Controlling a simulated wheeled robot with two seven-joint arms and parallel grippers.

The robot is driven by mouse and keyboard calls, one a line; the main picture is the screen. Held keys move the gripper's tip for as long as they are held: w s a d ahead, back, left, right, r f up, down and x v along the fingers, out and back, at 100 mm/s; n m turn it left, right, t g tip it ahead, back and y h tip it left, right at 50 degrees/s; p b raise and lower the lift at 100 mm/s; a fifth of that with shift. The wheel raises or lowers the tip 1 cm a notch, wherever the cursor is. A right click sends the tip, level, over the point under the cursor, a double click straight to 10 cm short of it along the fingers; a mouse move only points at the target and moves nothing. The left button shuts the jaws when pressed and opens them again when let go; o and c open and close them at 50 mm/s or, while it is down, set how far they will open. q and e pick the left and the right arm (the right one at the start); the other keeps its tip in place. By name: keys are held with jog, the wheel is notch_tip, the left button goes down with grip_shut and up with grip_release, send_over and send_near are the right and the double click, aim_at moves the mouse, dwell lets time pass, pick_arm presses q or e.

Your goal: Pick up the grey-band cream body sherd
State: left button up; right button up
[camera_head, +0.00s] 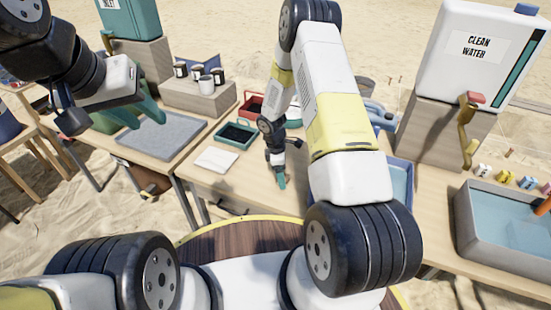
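I cannot make out the grey-band cream body sherd in this view. My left gripper (150,100) is at the upper left, with a white body and teal fingers. Its fingers look spread apart, with nothing visible between them, above the back of the left table near a grey tray (162,135). My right gripper (281,181) points down at the middle table (245,187), its teal fingertips low over or at the wood. They are seen small and nearly edge-on, so their opening and anything between them cannot be told.
A pale flat sheet (217,160), a green tray (236,134) and a red tray (251,105) lie left of my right gripper. A blue tub (400,180) is to its right. A grey water basin (507,245) and the clean-water tank (470,60) stand farther right.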

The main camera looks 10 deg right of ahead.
jog(key=shift+c, duration=0.5)
jog(key=c, duration=1.3)
jog(key=shift+r, duration=0.1)
jog(key=shift+c, duration=0.2)
